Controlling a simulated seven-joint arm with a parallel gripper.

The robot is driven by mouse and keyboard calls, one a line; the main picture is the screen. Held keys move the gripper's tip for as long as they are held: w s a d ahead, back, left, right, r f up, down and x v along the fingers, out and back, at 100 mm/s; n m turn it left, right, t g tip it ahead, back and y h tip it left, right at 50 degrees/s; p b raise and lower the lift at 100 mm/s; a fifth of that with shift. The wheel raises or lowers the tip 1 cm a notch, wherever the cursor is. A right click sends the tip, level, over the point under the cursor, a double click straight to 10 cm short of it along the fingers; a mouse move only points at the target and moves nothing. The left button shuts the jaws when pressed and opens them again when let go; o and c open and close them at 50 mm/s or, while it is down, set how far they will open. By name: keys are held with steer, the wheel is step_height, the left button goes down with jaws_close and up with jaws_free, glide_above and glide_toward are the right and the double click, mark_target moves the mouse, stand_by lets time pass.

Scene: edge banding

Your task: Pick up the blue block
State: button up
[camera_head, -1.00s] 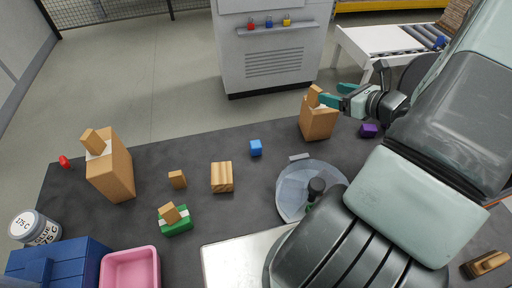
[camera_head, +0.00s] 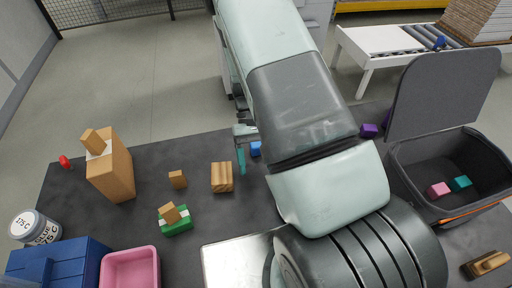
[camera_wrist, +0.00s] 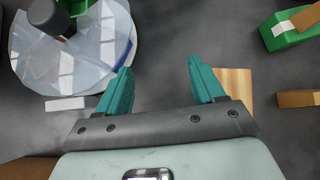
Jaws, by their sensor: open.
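The small blue block (camera_head: 255,149) lies on the dark tabletop (camera_head: 145,235) in the head view, partly covered by my arm. My gripper (camera_head: 242,167) is beside it, just to its left in that view, with one teal finger pointing down. In the wrist view my gripper (camera_wrist: 160,68) is open, with its two teal fingers apart and nothing between the tips. I cannot make out the blue block in the wrist view. I cannot tell the gripper's height above the table.
A striped wooden block (camera_head: 221,177) lies close left of my gripper. A green block (camera_head: 176,220) and small wooden block (camera_head: 177,179) lie farther left. A clear round disc (camera_wrist: 75,40) shows in the wrist view. A grey bin (camera_head: 405,165) stands right, a purple block (camera_head: 369,130) nearby.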

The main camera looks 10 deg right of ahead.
mark_target(256, 148)
steer(key=w+n+h, duration=0.1)
steer(key=n+h, duration=0.1)
steer(key=w+f+n+t+h, duration=0.1)
steer(key=n+h, duration=0.2)
steer(key=w+n+h, duration=0.1)
steer(key=n+h, duration=0.1)
steer(key=shift+a+f+n+h, duration=0.25)
steer(key=shift+a+n+h, duration=0.05)
steer(key=shift+a, duration=0.05)
steer(key=w+a+n+t+h, duration=0.1)
steer(key=w+n+t+h, duration=0.1)
steer(key=n, duration=0.1)
steer(key=w+a+n+t+h, duration=0.2)
steer(key=n+t, duration=0.1)
steer(key=w+a+f+n+t+h, duration=0.1)
steer(key=w+n+t+h, duration=0.1)
steer(key=w+n, duration=0.1)
steer(key=shift+w+a, duration=0.1)
steer(key=shift+a, duration=0.25)
steer(key=shift+d+f+t+h, duration=0.1)
steer(key=shift+d+t+h, duration=0.2)
steer(key=shift+t, duration=0.1)
steer(key=x, duration=1)
steer(key=shift+a, duration=0.1)
steer(key=shift+c, duration=0.5)
steer(key=c, duration=1)
